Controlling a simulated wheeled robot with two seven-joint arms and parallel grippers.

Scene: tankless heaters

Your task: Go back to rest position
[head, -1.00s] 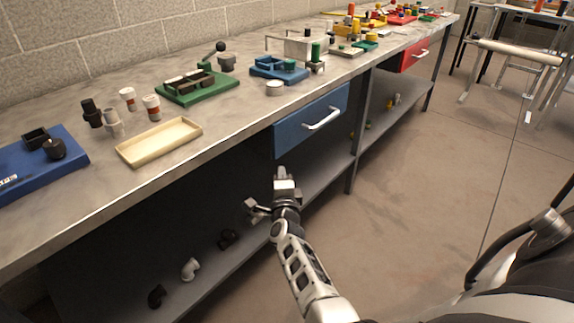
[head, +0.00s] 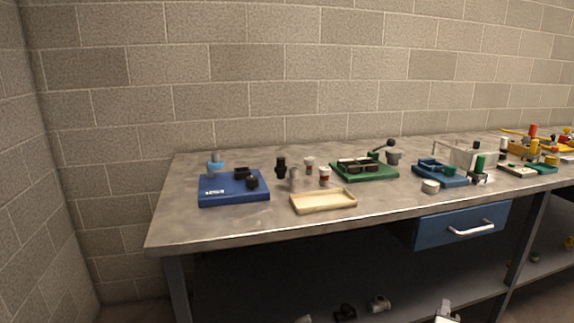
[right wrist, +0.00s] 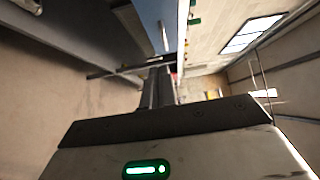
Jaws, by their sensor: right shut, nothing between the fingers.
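My right gripper (head: 445,308) shows only partly at the bottom edge of the head view, low in front of the workbench (head: 185,227) and below the blue drawer (head: 432,231). It is clear of the bench. In the right wrist view the fingers (right wrist: 159,82) are together, with nothing between them. My left gripper is in neither view.
The bench top holds a blue base (head: 222,197), a cream tray (head: 323,203), a green fixture (head: 375,174) and a blue fixture (head: 440,178). Pipe fittings (head: 379,303) lie on the lower shelf. A block wall (head: 270,80) stands behind.

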